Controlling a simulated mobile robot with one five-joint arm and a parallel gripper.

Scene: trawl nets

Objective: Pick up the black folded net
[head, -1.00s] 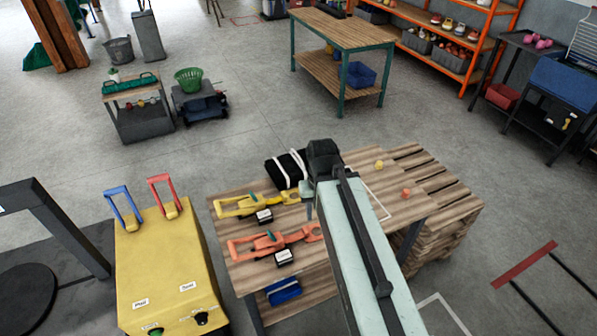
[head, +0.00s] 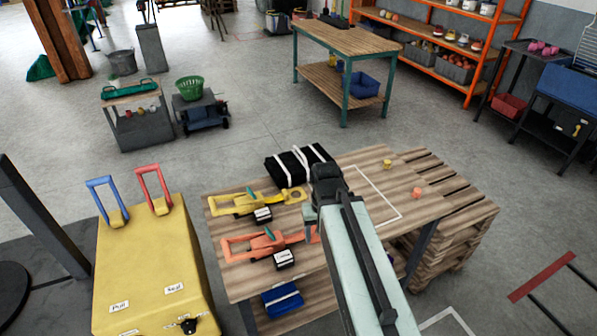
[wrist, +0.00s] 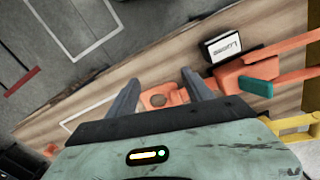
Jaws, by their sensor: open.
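The black folded net (head: 290,167), with white straps round it, lies at the far edge of the wooden table (head: 350,235) in the head view. My gripper is above the table, just nearer than the net and a little to its right. In the wrist view my gripper (wrist: 155,90) has its two fingers apart, with nothing held between them. An orange tool (wrist: 240,78) lies beyond and beside the fingertips. The net cannot be clearly made out in the wrist view. My arm hides part of the tabletop in the head view.
A yellow tool (head: 240,204) and an orange-handled tool (head: 250,246) lie left on the table with small labelled boxes. A yellow case (head: 150,265) stands left. Stacked pallets (head: 465,225) adjoin the right. A white outlined rectangle (head: 400,205) marks bare tabletop.

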